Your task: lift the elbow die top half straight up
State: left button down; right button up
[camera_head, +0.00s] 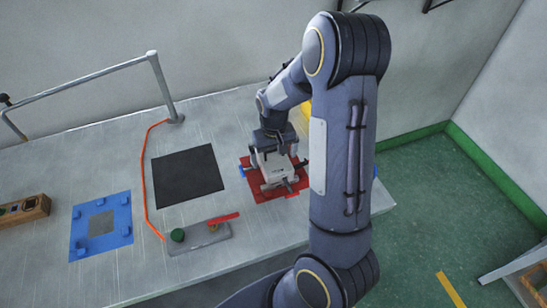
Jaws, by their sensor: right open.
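My right gripper (284,184) is open and points down over the red mat (263,195) on the right part of the bench. Its light grey body and fingers cover most of what lies there. I cannot clearly make out the elbow die or its top half under the gripper. I also cannot tell whether the fingers touch anything. My left gripper is not in view.
The metal bench (120,168) carries a black mat (187,174), a blue frame (102,222), a wooden block (22,209) and a grey control plate (200,238) with a green knob and red lever. An orange cable (144,190) and a rail (161,85) stand left.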

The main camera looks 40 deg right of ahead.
jog(key=shift+f, duration=0.35)
jog(key=shift+c, duration=0.4)
jog(key=c, duration=1.4)
jog(key=shift+c, duration=0.7)
jog(key=shift+w+r, duration=0.1)
